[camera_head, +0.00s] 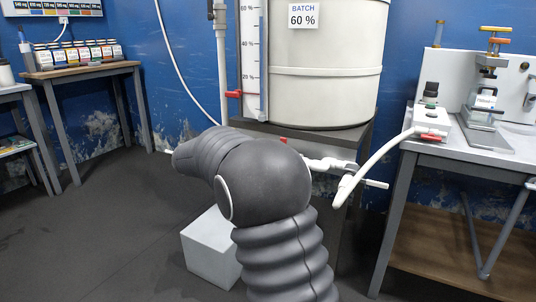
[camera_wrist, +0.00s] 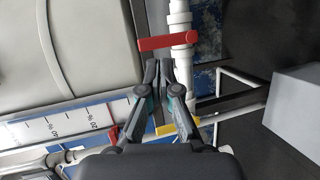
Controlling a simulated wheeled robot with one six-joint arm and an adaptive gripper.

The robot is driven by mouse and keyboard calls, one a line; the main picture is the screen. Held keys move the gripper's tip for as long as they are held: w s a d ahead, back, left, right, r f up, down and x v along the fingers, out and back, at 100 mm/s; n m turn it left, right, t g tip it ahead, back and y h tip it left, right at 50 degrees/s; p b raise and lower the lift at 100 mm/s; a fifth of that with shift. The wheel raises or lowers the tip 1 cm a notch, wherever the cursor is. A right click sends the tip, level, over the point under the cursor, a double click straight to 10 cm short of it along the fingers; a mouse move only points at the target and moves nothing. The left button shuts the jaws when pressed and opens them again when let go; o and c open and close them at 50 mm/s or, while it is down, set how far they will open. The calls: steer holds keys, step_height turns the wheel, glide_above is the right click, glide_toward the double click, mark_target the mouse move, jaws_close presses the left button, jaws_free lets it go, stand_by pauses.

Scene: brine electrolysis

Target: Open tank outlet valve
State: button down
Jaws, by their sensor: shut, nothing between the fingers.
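The tank (camera_head: 325,95), a large pale cylinder with a "BATCH 60 %" label, stands on a dark stand. In the wrist view, the tank (camera_wrist: 80,50) fills the upper left. A red valve lever (camera_wrist: 168,42) lies crosswise over a white pipe (camera_wrist: 180,22) beside the tank. In the head view, only a bit of red (camera_head: 283,140) shows below the tank, behind my arm. My gripper (camera_wrist: 160,64) is shut and empty, its fingertips just below the lever in the wrist picture. I cannot tell whether they touch it. My arm hides the gripper in the head view.
A white pipe and hose (camera_head: 360,178) run right to a bench (camera_head: 400,143) with apparatus. A pale block (camera_head: 212,248) stands on the floor left of my arm; it shows in the wrist view (camera_wrist: 295,110). Another red handle (camera_head: 234,94) is on the gauge. The left floor is clear.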

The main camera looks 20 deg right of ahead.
steer(key=w+a+f+n+t+h+b, duration=0.1)
steer(key=w+a+f+t+h, duration=0.15)
steer(key=w, duration=0.55)
steer(key=d, duration=1.2)
steer(key=shift+w, duration=0.4)
steer(key=shift+a+f, duration=0.1)
steer(key=shift+a, duration=0.05)
